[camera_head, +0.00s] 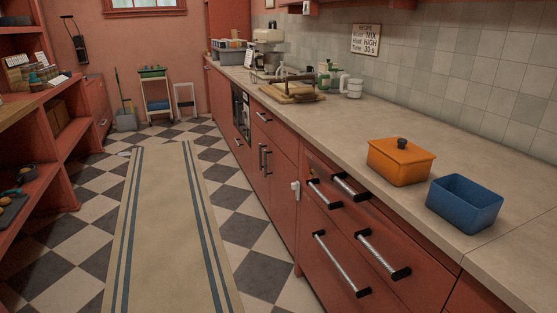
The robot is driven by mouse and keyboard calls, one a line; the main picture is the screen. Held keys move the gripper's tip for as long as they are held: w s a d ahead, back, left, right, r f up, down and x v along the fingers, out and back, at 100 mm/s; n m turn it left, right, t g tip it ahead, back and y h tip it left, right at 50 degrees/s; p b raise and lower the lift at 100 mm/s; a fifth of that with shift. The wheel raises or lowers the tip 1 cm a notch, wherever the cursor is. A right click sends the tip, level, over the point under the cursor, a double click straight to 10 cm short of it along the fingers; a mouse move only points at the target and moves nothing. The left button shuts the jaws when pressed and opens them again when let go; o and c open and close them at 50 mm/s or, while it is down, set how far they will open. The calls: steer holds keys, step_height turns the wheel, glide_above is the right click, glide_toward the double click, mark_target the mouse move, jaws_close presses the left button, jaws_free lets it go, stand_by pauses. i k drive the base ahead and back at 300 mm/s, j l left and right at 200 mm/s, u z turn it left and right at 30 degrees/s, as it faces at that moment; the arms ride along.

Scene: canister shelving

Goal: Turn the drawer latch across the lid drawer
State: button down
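A small white latch (295,188) is on the red cabinet front, beside the left edge of the upper drawer (318,168). It looks upright and does not lie across the drawer front, though it is small here. The upper drawer has silver bar handles with black ends (325,194). I cannot tell from this view whether it is fully shut. More long bar handles (342,264) are on the fronts below. No label shows which one is the lid drawer. My gripper is not in view.
An orange lidded pot (400,162) and an open blue container (464,204) stand on the counter (365,125) above the drawers. A striped rug (165,235) covers the middle of the checkered floor. Red shelving (65,140) lines the left side. The aisle is clear.

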mark_target(295, 186)
steer(key=i+j+z, duration=0.1)
steer(key=i+j, duration=0.45)
steer(key=i+j+z, duration=0.15)
steer(key=i+j, duration=0.35)
steer(key=j, duration=0.2)
steer(key=i+j+z, duration=0.25)
steer(key=i+j, duration=0.2)
steer(key=j, duration=0.3)
steer(key=i+j, duration=0.25)
steer(key=j, duration=0.15)
steer(key=i+j+z, duration=0.15)
steer(key=j, duration=0.2)
steer(key=i+l, duration=0.4)
steer(key=l, duration=0.15)
